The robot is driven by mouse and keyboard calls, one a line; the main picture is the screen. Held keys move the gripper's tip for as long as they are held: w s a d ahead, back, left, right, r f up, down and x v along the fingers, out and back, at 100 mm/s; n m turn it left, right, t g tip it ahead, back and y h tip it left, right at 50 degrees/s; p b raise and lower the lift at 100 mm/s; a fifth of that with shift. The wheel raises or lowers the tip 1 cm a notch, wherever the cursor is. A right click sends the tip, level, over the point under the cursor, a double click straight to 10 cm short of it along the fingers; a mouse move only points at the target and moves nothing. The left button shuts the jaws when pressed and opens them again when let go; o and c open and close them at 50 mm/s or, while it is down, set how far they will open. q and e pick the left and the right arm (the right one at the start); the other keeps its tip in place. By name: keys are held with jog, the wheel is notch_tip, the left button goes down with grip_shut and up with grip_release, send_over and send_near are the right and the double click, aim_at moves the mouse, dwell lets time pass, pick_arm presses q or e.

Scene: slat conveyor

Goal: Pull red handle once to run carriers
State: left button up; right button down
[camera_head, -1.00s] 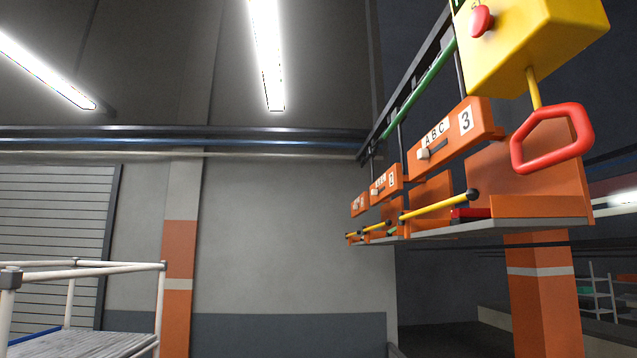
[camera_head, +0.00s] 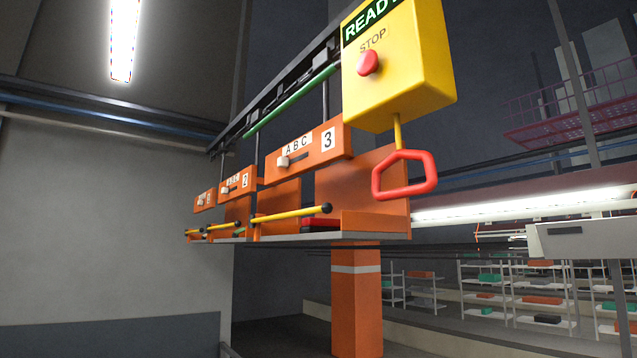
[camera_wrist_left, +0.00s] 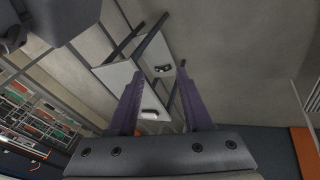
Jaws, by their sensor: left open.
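The red handle (camera_head: 405,192) is a ring hanging on a short yellow rod under the yellow control box (camera_head: 400,70). The box carries a READY sign and a red STOP button (camera_head: 368,63). Orange carriers numbered 3 (camera_head: 300,152), 2 (camera_head: 238,185) and a further one (camera_head: 204,200) hang in a row from the overhead rail. My left gripper (camera_wrist_left: 160,92) shows in the left wrist view with its two fingers apart and nothing between them. Neither gripper shows in the head view, and the handle is not recognisable in the wrist view.
Shelves with coloured bins (camera_head: 515,300) stand at the right. A grey wall (camera_head: 110,220) fills the left, with open air before it.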

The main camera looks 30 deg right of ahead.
pick_arm(q)
jog(key=w+d+r+n+t+h, duration=0.15)
jog(key=w+d+r+h, duration=0.25)
jog(key=d+r, duration=0.7)
jog(key=n+g+h+p, duration=0.2)
jog(key=h, duration=0.9)
send_near(399, 194)
jog(key=d+p, duration=0.1)
jog(key=d, duration=0.2)
jog(key=d+r+p, duration=0.1)
jog(key=d+p, duration=0.1)
jog(key=d, duration=0.1)
jog(key=d+p, duration=0.2)
jog(key=d, duration=0.1)
jog(key=shift+w+r, duration=0.35)
jog(key=shift+w, duration=0.05)
jog(key=shift+d+p, duration=0.3)
jog(key=shift+d, duration=0.2)
grip_shut()
jog(key=shift+f, duration=0.1)
